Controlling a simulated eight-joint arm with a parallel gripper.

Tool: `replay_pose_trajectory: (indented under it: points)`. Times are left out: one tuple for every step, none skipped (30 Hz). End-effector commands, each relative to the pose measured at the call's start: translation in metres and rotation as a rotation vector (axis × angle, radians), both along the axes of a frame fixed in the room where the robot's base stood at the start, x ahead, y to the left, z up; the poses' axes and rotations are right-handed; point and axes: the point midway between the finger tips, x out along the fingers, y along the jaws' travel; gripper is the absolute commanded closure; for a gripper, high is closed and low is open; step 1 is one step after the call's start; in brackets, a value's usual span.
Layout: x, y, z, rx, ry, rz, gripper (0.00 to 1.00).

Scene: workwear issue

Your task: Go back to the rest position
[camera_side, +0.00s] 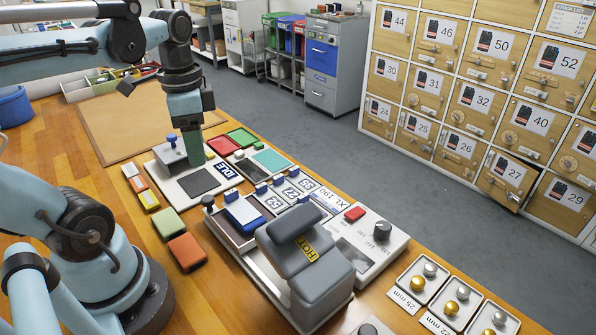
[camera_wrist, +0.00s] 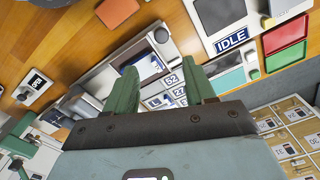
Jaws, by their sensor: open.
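My gripper (camera_side: 194,158) points down in the side view, over the white unit with the IDLE sign (camera_side: 228,171). I cannot tell the exact height of the fingertips above that unit. In the wrist view the two green fingers of my gripper (camera_wrist: 161,78) stand apart, with nothing held between them. Number tiles and a blue-topped plate show beyond them. The IDLE sign also shows in the wrist view (camera_wrist: 232,39).
A grey press marked HOT (camera_side: 305,255) stands at the front of the wooden bench (camera_side: 60,160). Colored pads, including a green one (camera_side: 168,223), lie near my arm. Numbered lockers (camera_side: 440,92) stand behind; door 27 (camera_side: 508,178) looks ajar. A brown mat (camera_side: 110,125) lies clear.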

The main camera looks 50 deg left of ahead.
Motion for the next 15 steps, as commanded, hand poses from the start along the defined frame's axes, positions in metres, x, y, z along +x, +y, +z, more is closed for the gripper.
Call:
replay_pose_trajectory:
  points:
    - [0.000,0.000,0.000,0.000,0.000,0.000,0.46]
    - [0.000,0.000,0.000,0.000,0.000,0.000,0.46]
    - [0.000,0.000,0.000,0.001,-0.001,0.001,0.46]
    - [0.001,-0.001,-0.001,0.003,-0.007,0.003,0.46]
    - [0.002,-0.002,-0.002,0.006,-0.015,0.008,0.46]
    - [0.006,-0.005,-0.004,0.013,-0.037,0.019,0.46]
    - [0.009,-0.008,-0.007,0.020,-0.059,0.033,0.46]
    - [0.014,-0.012,-0.009,0.027,-0.089,0.050,0.46]
    - [0.020,-0.018,-0.014,0.035,-0.138,0.078,0.46]
    - [0.026,-0.023,-0.017,0.039,-0.181,0.104,0.46]
    - [0.032,-0.029,-0.020,0.039,-0.225,0.130,0.46]
    - [0.040,-0.037,-0.023,0.033,-0.286,0.166,0.46]
    - [0.045,-0.044,-0.025,0.024,-0.330,0.193,0.46]
    - [0.050,-0.050,-0.027,0.013,-0.373,0.218,0.46]
    - [0.056,-0.058,-0.029,-0.007,-0.426,0.251,0.46]
